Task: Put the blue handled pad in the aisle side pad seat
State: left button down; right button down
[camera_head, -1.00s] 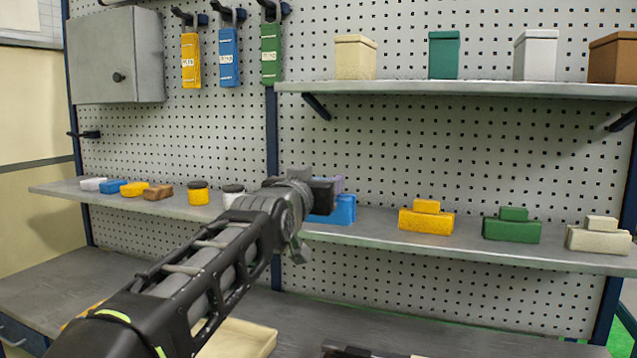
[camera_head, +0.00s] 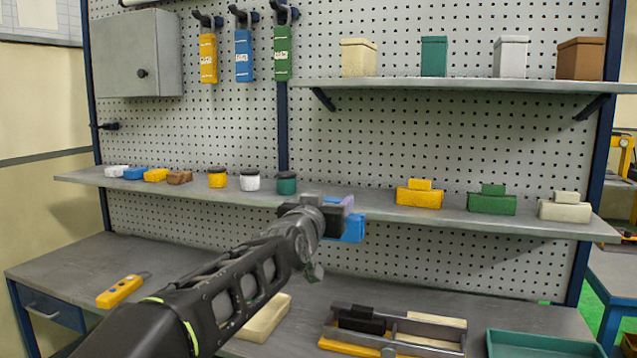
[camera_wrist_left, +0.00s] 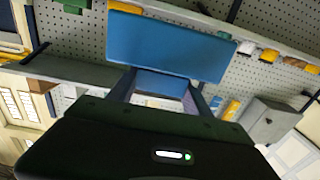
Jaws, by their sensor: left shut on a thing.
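My left gripper (camera_head: 331,208) is shut on the blue handled pad (camera_head: 353,229) and holds it up in front of the lower shelf. In the left wrist view the pad (camera_wrist_left: 170,45) shows as a broad blue block beyond the fingers, with its smaller handle (camera_wrist_left: 160,84) between them. A fixture (camera_head: 395,339) stands on the bench below and to the right of the gripper, with a black block and pale and yellow parts. I cannot tell which part of it is the aisle side pad seat. My right gripper is not in view.
Yellow (camera_head: 418,197), green (camera_head: 491,204) and cream (camera_head: 565,211) handled pads stand on the lower shelf (camera_head: 380,210). Several small blocks and jars line its left part. A green tray (camera_head: 540,345), a cream block (camera_head: 264,318) and a yellow control box (camera_head: 120,291) are on the bench.

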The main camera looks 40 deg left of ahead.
pick_arm(q)
jog(key=w+d+f+h, duration=0.1)
jog(key=w+d+f, duration=0.1)
jog(key=f, duration=0.5)
jog(key=w+d+f, duration=0.1)
jog(key=w+f, duration=0.1)
jog(key=f, duration=0.5)
jog(key=s+d+f+m+h, duration=0.1)
jog(key=d+f+m+h, duration=0.1)
jog(key=d+f, duration=0.9)
jog(key=s+d+f+m+t+h, duration=0.1)
jog(key=d+f+m+h, duration=0.1)
jog(key=d+f, duration=0.9)
notch_tip(320, 180, down, 4)
jog(key=shift+s+f+h, duration=0.25)
jog(key=shift+h, duration=0.35)
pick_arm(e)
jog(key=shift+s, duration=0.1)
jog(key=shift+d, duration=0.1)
